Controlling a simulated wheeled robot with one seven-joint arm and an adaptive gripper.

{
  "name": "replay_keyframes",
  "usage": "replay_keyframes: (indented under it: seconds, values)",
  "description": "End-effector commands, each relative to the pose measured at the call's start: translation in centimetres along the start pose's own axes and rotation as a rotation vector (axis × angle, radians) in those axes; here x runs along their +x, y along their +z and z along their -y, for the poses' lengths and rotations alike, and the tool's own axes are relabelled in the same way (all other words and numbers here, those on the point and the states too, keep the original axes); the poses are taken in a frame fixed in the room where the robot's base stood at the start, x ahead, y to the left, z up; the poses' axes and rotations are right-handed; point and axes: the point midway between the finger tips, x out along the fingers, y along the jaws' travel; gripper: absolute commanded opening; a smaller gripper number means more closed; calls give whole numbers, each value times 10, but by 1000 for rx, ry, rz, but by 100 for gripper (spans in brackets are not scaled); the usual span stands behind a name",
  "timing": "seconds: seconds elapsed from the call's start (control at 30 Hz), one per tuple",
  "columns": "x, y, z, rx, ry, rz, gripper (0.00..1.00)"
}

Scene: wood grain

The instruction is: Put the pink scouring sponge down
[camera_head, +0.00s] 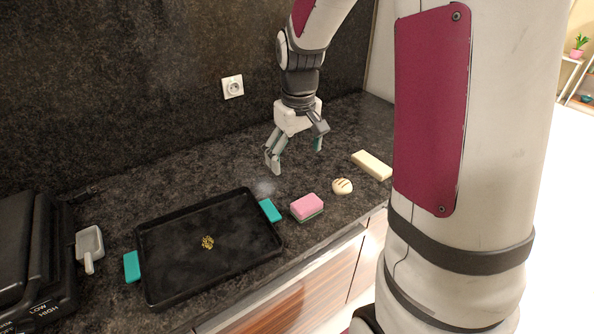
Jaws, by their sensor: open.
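The pink scouring sponge (307,205) lies on the dark countertop, pink side up with a dark green layer beneath. It sits near the front edge, just right of the black tray's teal handle. My gripper (294,160) is open and empty, above the counter behind the sponge and apart from it. Its fingers point down, spread wide.
A black tray (180,262) with teal handles holds a small yellowish patch. A round cream bun (342,186) and a pale yellow block (371,165) lie right of the sponge. A white scoop-like dish (89,245) and a black appliance (32,262) stand left. Counter behind the sponge is clear.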

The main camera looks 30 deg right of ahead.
Motion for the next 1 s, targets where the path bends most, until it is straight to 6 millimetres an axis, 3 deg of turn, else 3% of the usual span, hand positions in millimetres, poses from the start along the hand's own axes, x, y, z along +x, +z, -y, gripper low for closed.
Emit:
replay_keyframes:
  seconds: [0.03,0.2,0.5,0.73,1.0]
  values:
    - [-22,6,12,-3,8,-32,90]
    - [-78,35,48,4,18,-115,90]
    - [-144,107,100,18,7,-267,90]
    - [-162,156,122,29,-17,-355,90]
    - [-164,174,128,35,-29,-383,90]
